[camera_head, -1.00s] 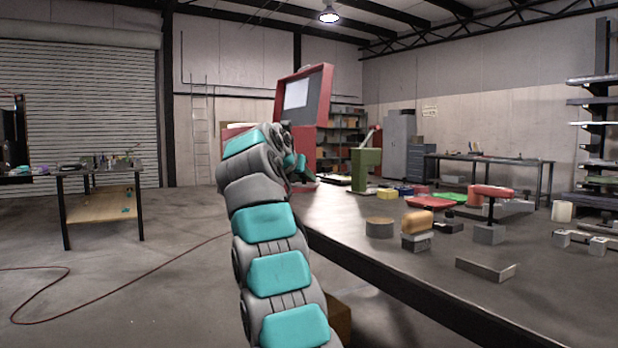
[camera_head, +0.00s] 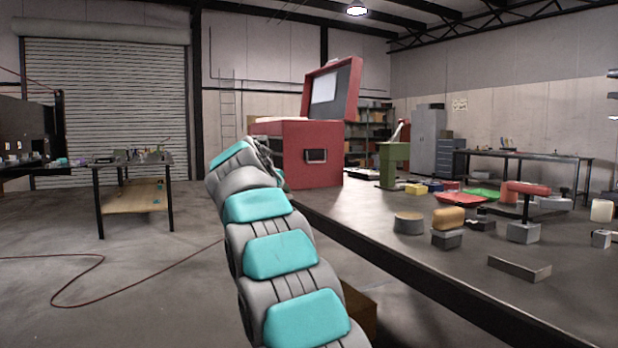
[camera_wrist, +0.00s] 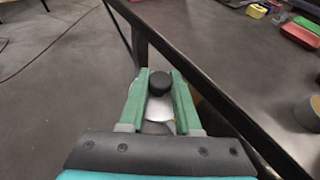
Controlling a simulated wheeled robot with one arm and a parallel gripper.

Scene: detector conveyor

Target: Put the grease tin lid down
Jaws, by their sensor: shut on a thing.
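In the wrist view my gripper (camera_wrist: 159,78) has its green fingers shut on the grease tin lid (camera_wrist: 158,107), a silvery piece with a black knob between the fingertips. The lid is over the floor just left of the workbench edge, apart from the benchtop. In the head view my arm hides the gripper and lid. A round grey-brown tin (camera_head: 408,224) stands on the workbench (camera_head: 450,278); it also shows at the right edge of the wrist view (camera_wrist: 309,112). I cannot tell whether it is the grease tin.
A red chest (camera_head: 313,155) with raised lid stands at the bench's far end. A tan-topped block (camera_head: 448,222), a metal bar (camera_head: 519,268) and a red-topped stand (camera_head: 524,215) are on the bench. Bare benchtop lies around the tin.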

